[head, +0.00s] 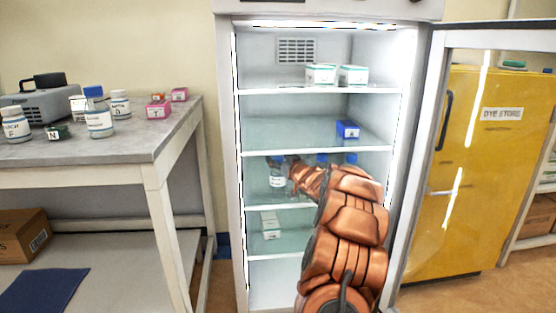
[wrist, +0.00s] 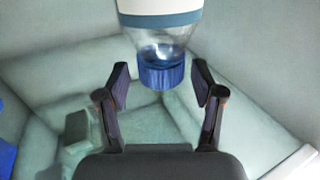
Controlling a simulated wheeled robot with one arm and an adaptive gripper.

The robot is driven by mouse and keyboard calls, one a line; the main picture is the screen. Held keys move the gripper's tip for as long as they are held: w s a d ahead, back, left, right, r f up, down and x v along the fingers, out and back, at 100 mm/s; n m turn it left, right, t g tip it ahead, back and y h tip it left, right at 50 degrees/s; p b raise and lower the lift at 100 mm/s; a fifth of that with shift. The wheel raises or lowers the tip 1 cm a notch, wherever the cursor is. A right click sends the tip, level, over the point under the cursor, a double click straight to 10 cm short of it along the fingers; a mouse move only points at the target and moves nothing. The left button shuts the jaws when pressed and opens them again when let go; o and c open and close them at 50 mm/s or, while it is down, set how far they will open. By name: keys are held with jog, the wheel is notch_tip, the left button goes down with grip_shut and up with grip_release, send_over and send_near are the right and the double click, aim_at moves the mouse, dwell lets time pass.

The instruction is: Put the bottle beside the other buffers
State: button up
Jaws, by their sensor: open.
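A clear bottle with a blue cap and white label (head: 277,173) stands upright on the middle shelf of the open fridge, at the left. In the wrist view it appears cap-down (wrist: 160,45), its cap between my finger pads with gaps on both sides. My gripper (wrist: 160,74) is open and empty around the cap. In the head view my arm reaches into the fridge and my gripper is just right of the bottle, partly hidden by the arm. Two more blue-capped bottles (head: 351,158) (head: 321,159) stand on the same shelf to the right, mostly hidden behind my arm.
The fridge door (head: 417,150) stands open at the right. A blue box (head: 347,129) is on the shelf above, white boxes (head: 321,74) on the top shelf and more (head: 270,225) below. A bench (head: 150,140) at the left holds several bottles and small boxes.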

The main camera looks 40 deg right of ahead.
jog(key=p+v, duration=0.2)
jog(key=v, duration=0.9)
jog(key=shift+s, duration=0.1)
jog(key=w+a+f+g, duration=0.2)
jog(key=w+a, duration=0.1)
jog(key=a, duration=0.3)
jog(key=s+a+f+g+y, duration=0.1)
jog(key=s+a+f+g, duration=0.15)
jog(key=a, duration=0.45)
jog(key=s+a+f+g, duration=0.2)
jog(key=s+a+g, duration=0.1)
jog(key=a, duration=0.4)
jog(key=s+a+f+g+y, duration=0.1)
jog(key=s+a+f+g, duration=0.2)
jog(key=a, duration=0.4)
jog(key=s+a+n+g+y, duration=0.1)
jog(key=s+a+g, duration=0.2)
jog(key=s+a, duration=0.4)
jog(key=s+a+f+n+g+y, duration=0.1)
jog(key=s+a+g, duration=0.3)
jog(key=s, duration=1.1)
jog(key=s+a+n+g, duration=0.1)
jog(key=s+a+g, duration=0.2)
jog(key=s+a, duration=0.8)
jog(key=shift+s+f+g+y, duration=0.3)
jog(key=shift+s+g+y, duration=0.05)
jog(key=shift+y, duration=0.05)
